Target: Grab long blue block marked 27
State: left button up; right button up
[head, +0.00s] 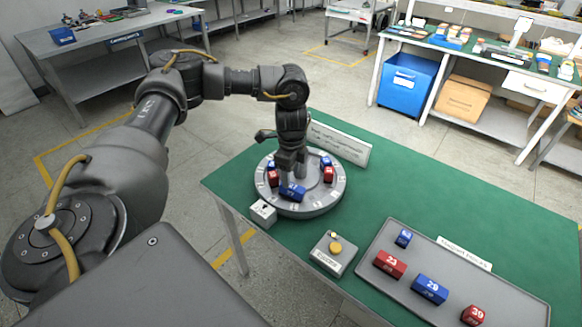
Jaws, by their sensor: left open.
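A long blue block (292,193) lies at the near side of the round grey turntable (318,207); its white number is too small to read surely. My left gripper (290,168) points down over the turntable, just behind and above this block. Its jaws are open, and I see nothing held in them. The gripper hides part of the turntable's middle. My right gripper is out of view.
The turntable stands on a green table (375,195), with a white sign (340,143) behind it. A grey tray (455,275) at right holds red and blue blocks.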

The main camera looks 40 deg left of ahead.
aim_at(292, 185)
pick_arm(q)
jog(key=shift+s+d+f+p, duration=0.1)
jog(key=shift+f+p, duration=0.35)
jog(key=shift+f, duration=0.65)
jog(key=shift+s+d+f+p, duration=0.1)
jog(key=shift+f+p, duration=0.3)
jog(key=shift+f, duration=1.3)
jog(key=shift+w, duration=0.1)
grip_shut()
